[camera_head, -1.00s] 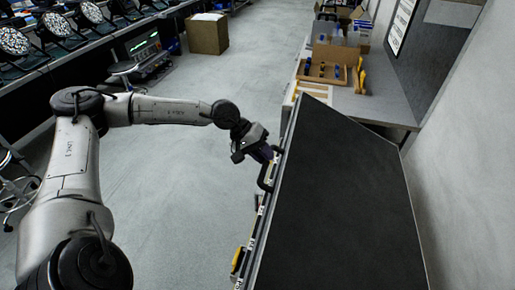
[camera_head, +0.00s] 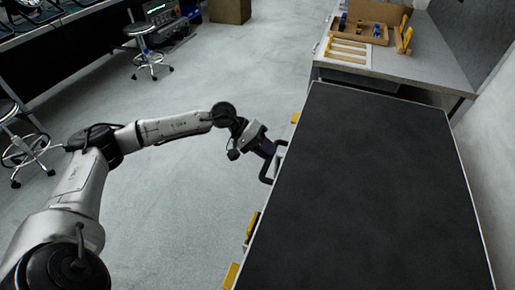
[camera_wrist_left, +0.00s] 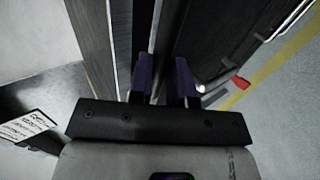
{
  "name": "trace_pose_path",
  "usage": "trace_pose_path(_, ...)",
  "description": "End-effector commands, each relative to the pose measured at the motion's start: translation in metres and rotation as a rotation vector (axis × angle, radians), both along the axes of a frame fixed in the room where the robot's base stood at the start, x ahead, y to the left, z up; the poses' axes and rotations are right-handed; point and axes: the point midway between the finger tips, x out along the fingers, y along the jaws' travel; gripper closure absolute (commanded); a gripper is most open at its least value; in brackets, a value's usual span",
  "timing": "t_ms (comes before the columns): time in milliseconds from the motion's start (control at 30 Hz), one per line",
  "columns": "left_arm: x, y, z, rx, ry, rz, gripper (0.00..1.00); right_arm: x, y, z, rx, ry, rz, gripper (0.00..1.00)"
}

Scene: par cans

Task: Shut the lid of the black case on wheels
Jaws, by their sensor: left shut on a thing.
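The black case's lid (camera_head: 365,195) fills the right of the head view as a broad dark panel with a thin light rim. A black handle (camera_head: 268,172) sticks out from its left edge. My left gripper (camera_head: 270,150) is at this handle and shut on it. In the left wrist view its two dark purple fingers (camera_wrist_left: 165,78) point in between dark panels with metal edges; the handle between them is hard to make out. Yellow latches (camera_head: 252,226) show along the case's left side. The lid hides the case's inside and wheels in the head view. My right gripper is out of view.
A grey workbench (camera_head: 420,68) with a wooden tray (camera_head: 362,30) stands just beyond the case, and a wall is close on the right. Stools (camera_head: 150,58) stand on the left. The floor between my left arm and the case is clear.

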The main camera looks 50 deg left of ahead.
Motion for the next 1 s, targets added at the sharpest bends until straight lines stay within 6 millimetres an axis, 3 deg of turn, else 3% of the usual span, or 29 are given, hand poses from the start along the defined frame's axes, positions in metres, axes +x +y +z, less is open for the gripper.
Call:
trace_pose_path(33, 0.002, -0.001, -0.015, 0.000, 0.002, -0.002, 1.00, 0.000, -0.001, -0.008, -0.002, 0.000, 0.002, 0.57)
trace_pose_path(233, 0.004, -0.006, -0.029, -0.010, 0.001, -0.015, 1.00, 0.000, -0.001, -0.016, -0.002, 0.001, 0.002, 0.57)
trace_pose_path(700, 0.005, -0.007, -0.033, -0.012, 0.001, -0.021, 1.00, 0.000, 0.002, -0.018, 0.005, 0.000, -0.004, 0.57)
trace_pose_path(733, 0.005, -0.006, -0.033, -0.011, 0.002, -0.021, 0.78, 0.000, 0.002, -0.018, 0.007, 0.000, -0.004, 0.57)
trace_pose_path(1000, 0.004, -0.007, -0.032, -0.012, 0.002, -0.020, 0.56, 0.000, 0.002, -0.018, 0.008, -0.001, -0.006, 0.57)
